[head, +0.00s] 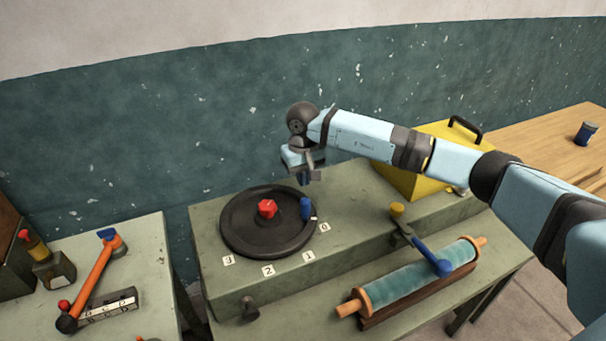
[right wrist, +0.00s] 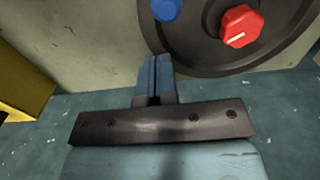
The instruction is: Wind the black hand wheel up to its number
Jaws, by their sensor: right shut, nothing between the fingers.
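The black hand wheel (head: 262,238) lies flat on the grey-green bench. It has a red hub knob (head: 267,208) and an upright blue handle (head: 306,208) at its right rim. Number tags 3 (head: 228,260), 2 (head: 268,270), 1 (head: 309,257) and 0 (head: 324,227) run around its front right side. A small white mark on the rim sits near the 0. My right gripper (head: 304,180) is shut and empty, above and just behind the blue handle. In the right wrist view its blue fingers (right wrist: 154,72) are together, apart from the handle (right wrist: 166,9). My left gripper is out of view.
A teal roller (head: 405,282) with a blue-handled crank (head: 432,255) lies at the bench's front right. A yellow box (head: 408,184) with a black handle stands behind my right arm. A black knob (head: 249,309) sticks out in front. A left table (head: 140,265) holds an orange lever (head: 92,280).

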